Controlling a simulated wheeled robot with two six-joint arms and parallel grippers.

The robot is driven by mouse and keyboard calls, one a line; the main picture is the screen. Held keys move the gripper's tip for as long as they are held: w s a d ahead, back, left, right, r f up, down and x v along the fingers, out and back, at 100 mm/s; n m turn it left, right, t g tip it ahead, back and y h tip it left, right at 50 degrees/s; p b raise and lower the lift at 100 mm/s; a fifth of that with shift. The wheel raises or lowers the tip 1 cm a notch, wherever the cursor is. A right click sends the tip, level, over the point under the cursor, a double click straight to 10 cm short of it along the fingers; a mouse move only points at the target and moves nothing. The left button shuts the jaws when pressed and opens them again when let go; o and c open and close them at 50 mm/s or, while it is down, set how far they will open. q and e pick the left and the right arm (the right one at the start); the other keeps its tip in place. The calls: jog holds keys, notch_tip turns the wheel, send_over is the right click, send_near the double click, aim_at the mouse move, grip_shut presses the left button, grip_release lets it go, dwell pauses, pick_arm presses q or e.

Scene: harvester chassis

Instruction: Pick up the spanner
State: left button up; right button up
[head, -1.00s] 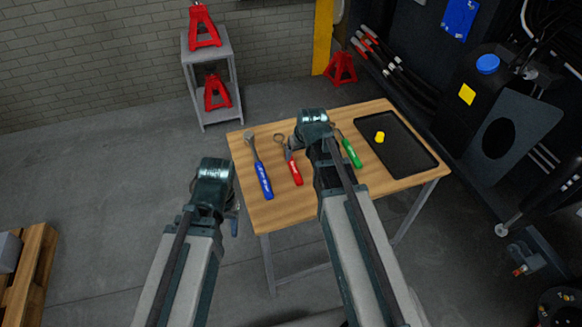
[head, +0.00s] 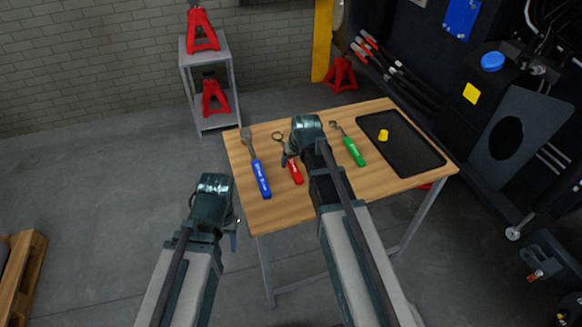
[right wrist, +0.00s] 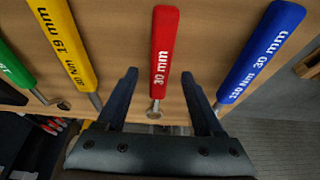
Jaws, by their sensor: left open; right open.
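The red-handled spanner (head: 294,172) marked 30 mm lies on the wooden table (head: 285,212), between the blue-handled and green-handled tools. Its ring end points to the back of the table. In the right wrist view the red handle (right wrist: 163,50) lies in line with the gap of my right gripper (right wrist: 158,74). That gripper is open and empty, one finger on each side of the spanner; whether it touches is not clear. In the head view my right gripper (head: 287,160) is partly hidden by its wrist. My left gripper (head: 235,232) is open, off the table's left edge.
A blue-handled tool (head: 261,179) and a green-handled tool (head: 354,151) lie on either side. A yellow-handled tool (right wrist: 66,42) shows in the right wrist view. A black tray (head: 412,153) with a small yellow piece (head: 384,135) is at the right. A grey shelf (head: 222,65) stands behind.

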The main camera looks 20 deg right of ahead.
pick_arm(q)
jog(key=shift+f+b, duration=0.75)
jog(key=shift+f, duration=0.45)
pick_arm(e)
jog(key=shift+x, duration=1.35)
pick_arm(q)
jog(key=shift+f, duration=0.15)
pick_arm(e)
jog(key=shift+f, duration=0.1)
grip_shut()
